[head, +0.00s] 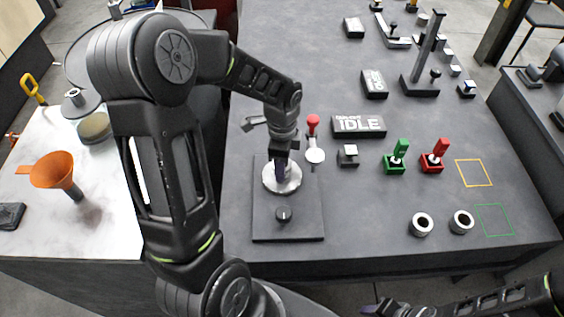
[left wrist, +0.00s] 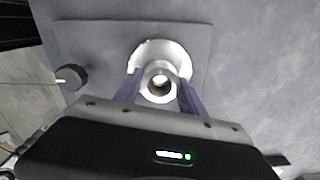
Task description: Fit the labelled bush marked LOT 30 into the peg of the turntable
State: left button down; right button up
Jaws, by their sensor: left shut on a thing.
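My left gripper (head: 281,172) points down over the silver disc of the turntable (head: 293,185). In the left wrist view its purple fingers (left wrist: 160,84) are shut on a pale ring-shaped bush (left wrist: 149,90). The bush's open bore faces the camera, with a bright spot inside it. The pale turntable disc (left wrist: 178,52) shows behind the bush. I cannot tell whether the bush is around the peg or above it. No LOT 30 label is readable, and the peg is hidden. My right gripper (head: 380,307) is at the bottom edge, away from the turntable.
Two more silver bushes (head: 421,225) (head: 461,222) stand at the front right. A black knob (head: 284,214) is on the turntable's base plate. A red-knobbed lever (head: 312,126), an IDLE sign (head: 358,126), and green (head: 397,157) and red (head: 434,156) switches stand beyond. Green-outlined area (head: 495,219) is clear.

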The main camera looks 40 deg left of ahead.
pick_arm(q)
jog(key=shift+f+b, duration=0.6)
jog(key=shift+f, duration=0.25)
jog(key=c, duration=0.6)
grip_release()
jog(key=shift+r, duration=3.95)
